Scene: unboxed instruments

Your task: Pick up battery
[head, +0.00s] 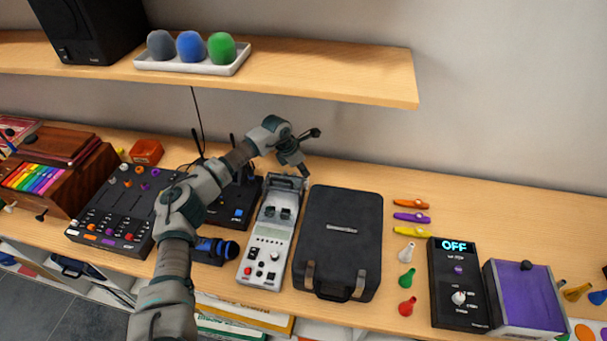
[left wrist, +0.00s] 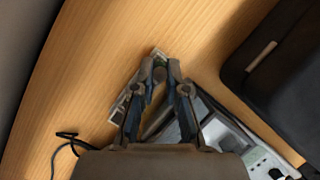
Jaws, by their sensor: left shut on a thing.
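My left gripper (head: 300,166) is at the back of the table, just above the far end of a white handheld meter (head: 268,246) with an open top compartment. In the left wrist view my left gripper (left wrist: 160,68) has its fingertips closed around a small grey piece (left wrist: 159,74), which appears to be the battery, mostly hidden by the fingers. A pale strip with a dark panel (left wrist: 119,107) shows behind the left finger. The meter's edge (left wrist: 226,128) shows at the right. In the head view the held piece cannot be made out. My right gripper is in neither view.
A black case (head: 340,240) stands close right of the meter. A mixer (head: 120,208) and a blue-black microphone (head: 212,250) lie left. A wooden shelf (head: 330,80) overhangs the back. Kazoos (head: 411,217) and a black OFF box (head: 456,285) lie right. Table at back right is clear.

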